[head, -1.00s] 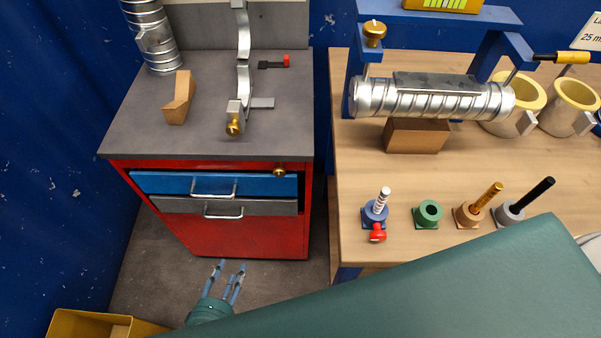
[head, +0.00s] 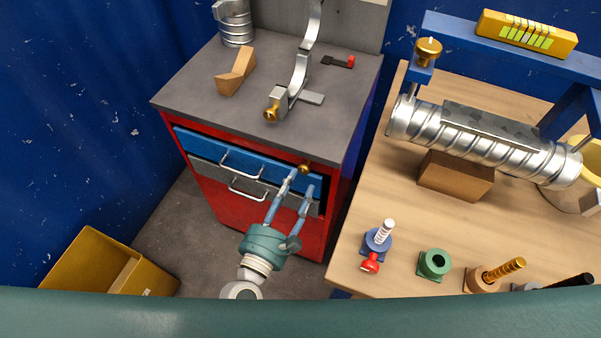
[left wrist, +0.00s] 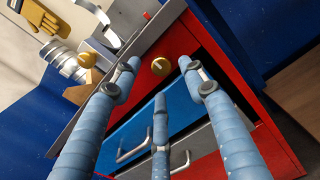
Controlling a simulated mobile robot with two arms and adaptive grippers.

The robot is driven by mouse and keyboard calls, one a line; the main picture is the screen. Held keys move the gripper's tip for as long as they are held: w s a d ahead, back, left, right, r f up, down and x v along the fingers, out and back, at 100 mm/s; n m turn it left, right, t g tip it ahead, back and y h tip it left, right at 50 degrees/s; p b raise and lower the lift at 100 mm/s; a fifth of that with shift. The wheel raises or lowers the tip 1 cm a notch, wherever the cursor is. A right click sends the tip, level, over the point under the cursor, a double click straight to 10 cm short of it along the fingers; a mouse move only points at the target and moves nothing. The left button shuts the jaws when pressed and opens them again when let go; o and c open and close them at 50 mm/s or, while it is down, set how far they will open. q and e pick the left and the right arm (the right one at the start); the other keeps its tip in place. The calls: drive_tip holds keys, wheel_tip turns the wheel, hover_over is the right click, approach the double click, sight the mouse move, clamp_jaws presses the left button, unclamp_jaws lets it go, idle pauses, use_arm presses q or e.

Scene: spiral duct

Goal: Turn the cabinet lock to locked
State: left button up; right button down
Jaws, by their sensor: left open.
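The red cabinet (head: 222,207) stands at centre left in the head view, with a blue drawer and a grey drawer in its front. The lock is a small brass knob (head: 305,169) at the upper right of the front, above the blue drawer; it also shows in the left wrist view (left wrist: 160,66). My left gripper (head: 302,181) is open in front of the cabinet, with its fingertips close to the lock. In the left wrist view the lock lies beyond and between the open fingers; I cannot tell whether they touch it. My right gripper is not in view.
The blue drawer (head: 222,149) stands slightly open, with a handle below the lock. A clamp with a brass knob (head: 271,114) and a wooden block (head: 236,72) are on the cabinet top. The wooden workbench (head: 400,205) is close on the right. A yellow bin (head: 80,270) is at lower left.

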sight(303, 171)
use_arm(q)
drive_tip(key=shift+x, duration=1.75)
clamp_jaws()
